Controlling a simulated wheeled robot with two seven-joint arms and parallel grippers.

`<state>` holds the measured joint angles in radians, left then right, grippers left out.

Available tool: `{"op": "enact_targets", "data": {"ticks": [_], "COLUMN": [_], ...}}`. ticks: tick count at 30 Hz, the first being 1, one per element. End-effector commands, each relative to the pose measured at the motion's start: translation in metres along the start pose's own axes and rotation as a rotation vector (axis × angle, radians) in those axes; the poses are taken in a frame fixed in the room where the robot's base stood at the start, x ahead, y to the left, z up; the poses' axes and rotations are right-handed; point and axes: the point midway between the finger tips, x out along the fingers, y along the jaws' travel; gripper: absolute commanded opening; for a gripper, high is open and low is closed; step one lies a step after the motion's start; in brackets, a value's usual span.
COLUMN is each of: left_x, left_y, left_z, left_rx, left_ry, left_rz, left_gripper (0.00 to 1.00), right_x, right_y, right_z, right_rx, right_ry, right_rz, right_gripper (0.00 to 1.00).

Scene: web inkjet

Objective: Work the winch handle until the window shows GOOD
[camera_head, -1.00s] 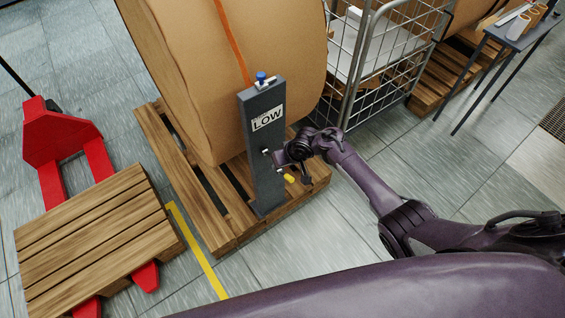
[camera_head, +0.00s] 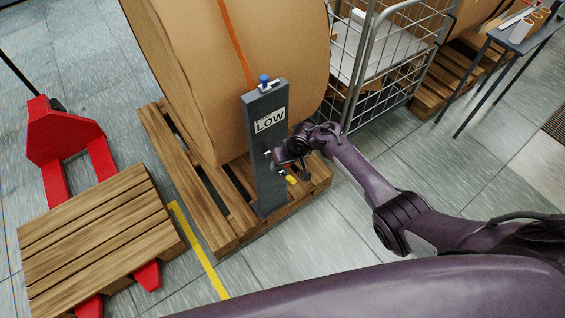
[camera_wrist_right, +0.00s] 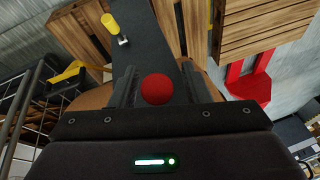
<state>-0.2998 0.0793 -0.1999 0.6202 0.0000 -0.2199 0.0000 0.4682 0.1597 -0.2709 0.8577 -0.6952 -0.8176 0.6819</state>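A dark grey post (camera_head: 266,145) stands upright against the pallet, with a window (camera_head: 270,120) reading LOW and a blue knob (camera_head: 264,79) on top. A yellow grip (camera_head: 291,180) sticks out low on the post; it shows in the right wrist view (camera_wrist_right: 109,23) on a short metal stub. My right gripper (camera_head: 276,159) is at the post's right side, above the yellow grip. In the right wrist view a red ball-shaped knob (camera_wrist_right: 157,89) sits between my right gripper's (camera_wrist_right: 158,80) fingers, with gaps on both sides. Which grip is the winch handle I cannot tell. My left gripper is out of view.
A large brown roll (camera_head: 210,70) with an orange strap rests on a wooden pallet (camera_head: 225,225) behind the post. A red pallet jack (camera_head: 60,135) carrying a pallet stands left. A wire cage cart (camera_head: 385,60) is behind right.

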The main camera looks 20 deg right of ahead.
Motion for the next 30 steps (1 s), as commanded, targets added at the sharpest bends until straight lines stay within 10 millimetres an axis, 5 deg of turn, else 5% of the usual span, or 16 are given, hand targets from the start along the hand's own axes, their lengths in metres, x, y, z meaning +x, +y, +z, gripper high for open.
{"op": "enact_targets", "data": {"ticks": [8,21,30], "left_x": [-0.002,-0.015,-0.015], "left_y": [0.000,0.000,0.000], "left_z": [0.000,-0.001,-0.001], "left_rx": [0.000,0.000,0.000], "left_ry": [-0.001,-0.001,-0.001], "left_rz": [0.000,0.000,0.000], "left_gripper": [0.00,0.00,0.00], "right_x": [-0.007,-0.071,-0.078], "right_y": [0.000,-0.001,0.000], "right_z": [0.000,0.000,0.000], "right_rx": [0.001,0.000,-0.001], "right_ry": [0.000,0.000,-0.001], "right_rz": [-0.001,-0.001,0.000], "right_gripper": [0.43,0.43,0.43]}}
